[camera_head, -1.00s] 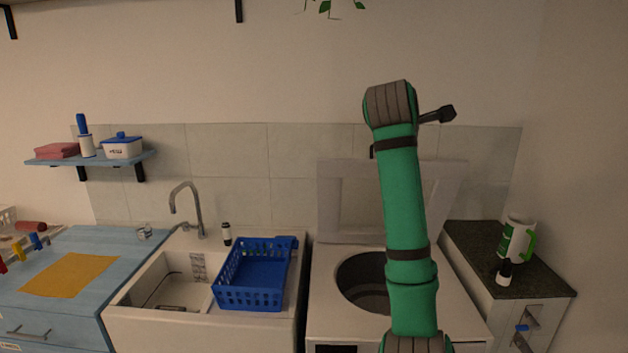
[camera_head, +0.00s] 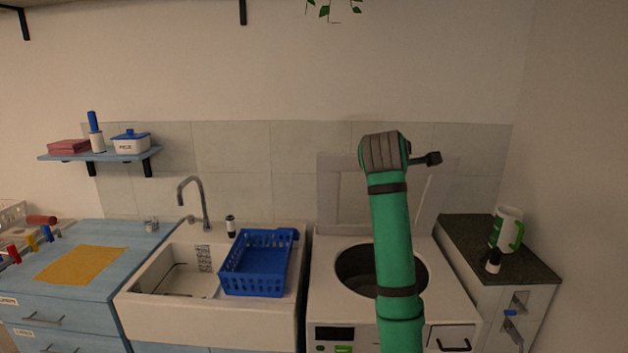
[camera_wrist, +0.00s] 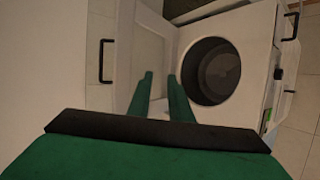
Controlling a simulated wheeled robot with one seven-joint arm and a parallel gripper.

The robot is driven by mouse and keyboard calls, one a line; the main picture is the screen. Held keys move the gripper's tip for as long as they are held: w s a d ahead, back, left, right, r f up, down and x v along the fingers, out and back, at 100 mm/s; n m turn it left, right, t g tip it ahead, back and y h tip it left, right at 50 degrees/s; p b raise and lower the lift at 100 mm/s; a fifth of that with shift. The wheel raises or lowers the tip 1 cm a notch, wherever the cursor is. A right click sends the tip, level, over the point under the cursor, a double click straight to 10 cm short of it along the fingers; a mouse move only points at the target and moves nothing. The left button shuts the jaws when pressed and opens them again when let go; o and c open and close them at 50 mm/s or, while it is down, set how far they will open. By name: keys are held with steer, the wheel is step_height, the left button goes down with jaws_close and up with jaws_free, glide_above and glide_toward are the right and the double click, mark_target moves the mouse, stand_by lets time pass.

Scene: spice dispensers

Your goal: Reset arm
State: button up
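My green arm (camera_head: 394,245) rises in front of the white washing machine in the head view, with its grey-banded joint (camera_head: 384,152) at the top. My gripper (camera_wrist: 161,80) shows in the wrist view as two green fingers standing apart. Nothing is seen between them except a pale surface behind. The fingers lie to the left of the machine's round dark opening (camera_wrist: 211,71) in the wrist view. I cannot make out the fingers in the head view.
The washing machine (camera_head: 325,305) has a round top opening and a raised lid. Left of it are a blue basket (camera_head: 257,265) and a sink (camera_head: 150,280). A mug (camera_head: 504,228) and a small bottle (camera_head: 493,261) stand on the dark counter (camera_head: 470,232) at right.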

steer(key=a+f+m+t+y, duration=0.1)
steer(key=a+f, duration=0.3)
steer(key=f, duration=1)
steer(key=a+f+m+t+y, duration=0.1)
steer(key=a+f, duration=0.3)
steer(key=f, duration=1)
steer(key=s+a+f+m+y, duration=0.15)
steer(key=s+a+f, duration=0.25)
steer(key=s+f, duration=0.5)
steer(key=s+a+f+m, duration=0.3)
steer(key=s+a+f, duration=0.15)
steer(key=f, duration=0.85)
steer(key=s+a+f+m+t, duration=0.1)
steer(key=s+f, duration=0.2)
steer(key=s, duration=0.6)
steer(key=s+a+f+m+y, duration=0.1)
steer(key=s+a+f+m, duration=0.1)
steer(key=s, duration=0.7)
steer(key=s+a+f+m+t, duration=0.1)
steer(key=s+f, duration=0.2)
steer(key=s, duration=0.5)
steer(key=s+r+m, duration=0.2)
steer(key=s+r, duration=0.3)
steer(key=s, duration=0.6)
steer(key=s+r+m, duration=0.2)
steer(key=s+r, duration=0.4)
steer(key=s, duration=0.6)
steer(key=shift+s+a+t, duration=0.25)
steer(key=shift+s+t, duration=0.05)
steer(key=shift+t, duration=0.1)
